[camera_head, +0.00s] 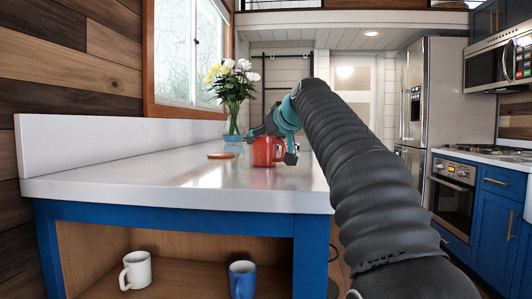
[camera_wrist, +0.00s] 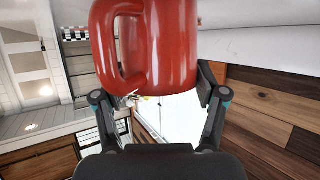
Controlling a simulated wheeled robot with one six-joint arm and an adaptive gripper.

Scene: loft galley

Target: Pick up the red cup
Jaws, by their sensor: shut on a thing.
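The red cup (camera_head: 265,151) is at the far part of the white counter in the head view, partly covered by my gripper (camera_head: 272,143). In the wrist view the red cup (camera_wrist: 172,45) fills the upper middle, with its handle to the left. My gripper (camera_wrist: 150,90) has a finger on each side of the cup and is shut on it. Whether the cup's base touches the counter or is just above it, I cannot tell.
The white counter (camera_head: 170,190) is mostly bare. An orange-brown disc (camera_head: 221,156) lies left of the cup. A vase of flowers (camera_head: 232,100) stands behind. A white mug (camera_head: 136,270) and a blue mug (camera_head: 242,279) stand on the shelf below.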

